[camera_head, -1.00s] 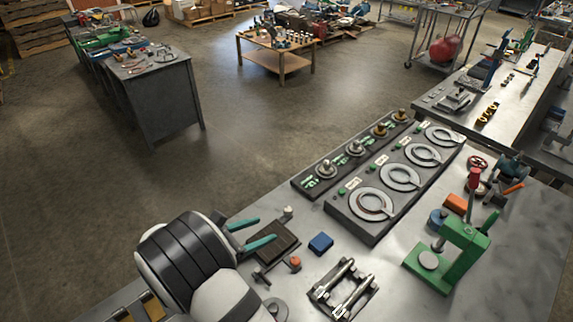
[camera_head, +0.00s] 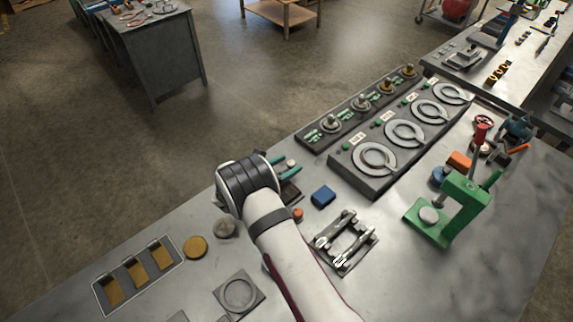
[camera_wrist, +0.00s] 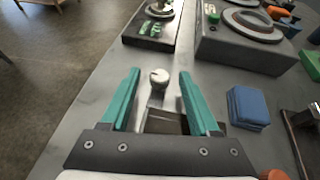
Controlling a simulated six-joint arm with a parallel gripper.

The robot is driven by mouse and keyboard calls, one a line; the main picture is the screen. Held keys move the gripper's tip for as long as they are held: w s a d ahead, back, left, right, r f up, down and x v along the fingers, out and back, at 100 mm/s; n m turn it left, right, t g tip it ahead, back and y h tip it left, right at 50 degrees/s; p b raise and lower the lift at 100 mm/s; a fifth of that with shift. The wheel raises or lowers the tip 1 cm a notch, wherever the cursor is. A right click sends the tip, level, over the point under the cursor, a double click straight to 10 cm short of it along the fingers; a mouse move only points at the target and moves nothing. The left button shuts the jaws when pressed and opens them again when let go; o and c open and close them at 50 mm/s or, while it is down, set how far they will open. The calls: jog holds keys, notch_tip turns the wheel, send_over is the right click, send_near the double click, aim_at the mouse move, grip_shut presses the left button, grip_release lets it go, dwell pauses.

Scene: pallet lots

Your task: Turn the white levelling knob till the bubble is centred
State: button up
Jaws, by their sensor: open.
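The white levelling knob (camera_wrist: 159,79) is a small pale round-topped knob with a dark mark, just past the far edge of a dark plate (camera_wrist: 168,122). In the head view the knob (camera_head: 291,163) shows small between the teal fingertips. My gripper (camera_wrist: 160,73) is open, its teal fingers to the left and right of the knob, with a gap on each side. In the head view my gripper (camera_head: 285,166) reaches over the plate, and my wrist hides much of it. I cannot make out a bubble in either view.
A blue block (camera_head: 323,195) lies right of the plate, and an orange knob (camera_head: 297,215) is near my arm. A metal rail fixture (camera_head: 345,242), a panel with ring dials (camera_head: 375,158) and a green press (camera_head: 462,207) stand to the right. Bare bench lies left of the knob.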

jog(key=shift+c, duration=0.2)
grip_shut()
jog(key=m+g+h, duration=0.2)
jog(key=m, duration=0.1)
jog(key=w+m+g+h, duration=0.1)
jog(key=m+g+h, duration=0.1)
jog(key=shift+a, duration=0.3)
jog(key=shift+m+g, duration=0.3)
jog(key=shift+g, duration=0.1)
jog(key=shift+s, duration=0.15)
jog(key=shift+o, duration=0.2)
grip_release()
